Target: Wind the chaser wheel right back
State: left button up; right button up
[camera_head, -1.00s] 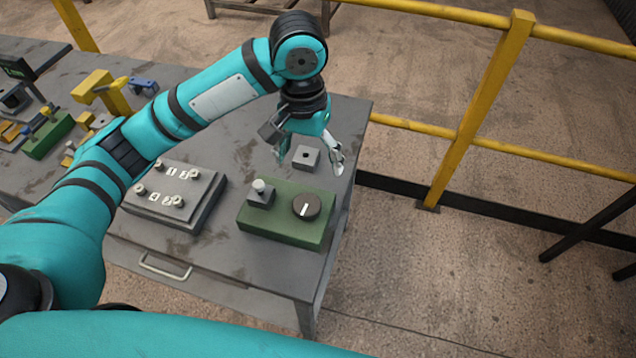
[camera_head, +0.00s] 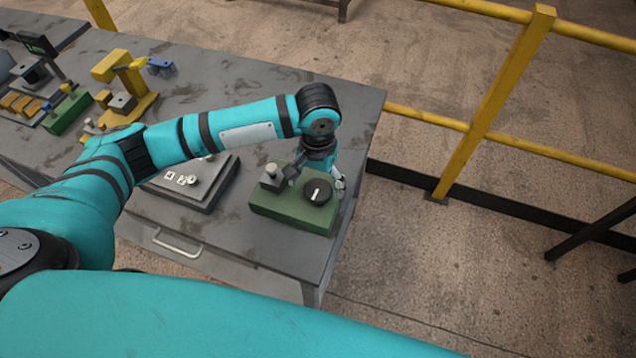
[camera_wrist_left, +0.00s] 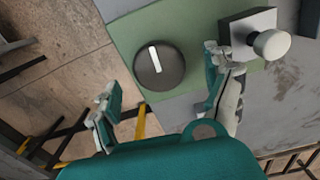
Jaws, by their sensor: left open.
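The chaser wheel looks to be the dark round knob (camera_head: 317,191) with a white pointer line, on top of a green box (camera_head: 290,210) near the table's right end. The knob also shows in the left wrist view (camera_wrist_left: 159,65), whole and untouched. My right gripper is not in view.
A small grey block with a pale knob (camera_head: 270,177) sits on the green box beside the wheel. A grey numbered panel with pegs (camera_head: 193,184) lies to the left, partly behind my arm. A yellow stand (camera_head: 125,75) is farther left. A yellow railing (camera_head: 490,105) stands beyond the table.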

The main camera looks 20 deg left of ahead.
pick_arm(q)
jog(key=shift+f, duration=1.1)
